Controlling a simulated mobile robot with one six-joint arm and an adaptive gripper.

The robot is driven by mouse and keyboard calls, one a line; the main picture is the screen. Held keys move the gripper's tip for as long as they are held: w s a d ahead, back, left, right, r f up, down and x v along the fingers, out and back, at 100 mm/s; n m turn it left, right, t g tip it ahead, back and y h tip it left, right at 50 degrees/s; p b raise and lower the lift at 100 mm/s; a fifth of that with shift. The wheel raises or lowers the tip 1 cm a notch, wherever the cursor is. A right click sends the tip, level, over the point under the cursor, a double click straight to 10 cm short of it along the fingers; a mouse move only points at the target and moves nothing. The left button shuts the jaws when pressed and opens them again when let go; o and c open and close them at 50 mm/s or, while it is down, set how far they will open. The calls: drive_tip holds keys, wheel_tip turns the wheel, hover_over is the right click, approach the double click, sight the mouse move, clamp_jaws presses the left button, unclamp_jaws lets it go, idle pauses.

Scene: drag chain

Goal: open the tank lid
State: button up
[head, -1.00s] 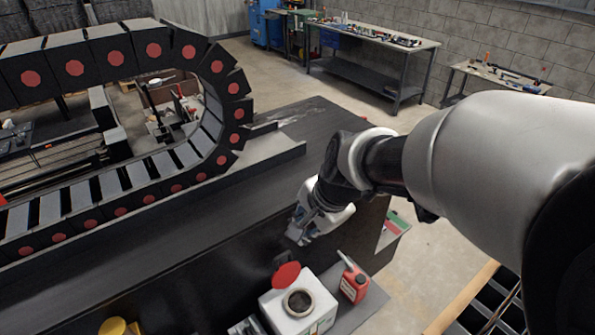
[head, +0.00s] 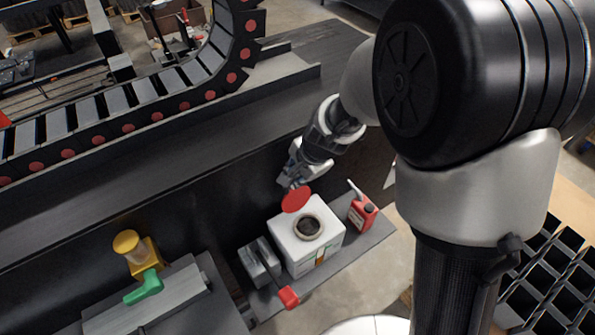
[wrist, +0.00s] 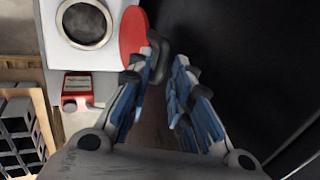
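The white tank (head: 292,247) stands on a low shelf, and its round filler opening (head: 308,227) is uncovered. The red round lid (head: 296,199) is raised at the back edge of the opening; in the wrist view the lid (wrist: 132,32) is beside the opening (wrist: 84,24). My gripper (head: 288,182) is just behind and above the lid. In the wrist view my gripper (wrist: 163,60) is open, with a gap between its blue-padded fingers. The left fingertip overlaps the lid's edge; I cannot tell whether they touch.
A red canister (head: 362,212) stands right of the tank. A grey block with a red-ended handle (head: 288,297) is at its left front. A yellow part (head: 140,250) and green handle (head: 146,286) are further left. The dark machine wall rises close behind the tank.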

drive_tip(key=shift+c, duration=0.5)
clamp_jaws()
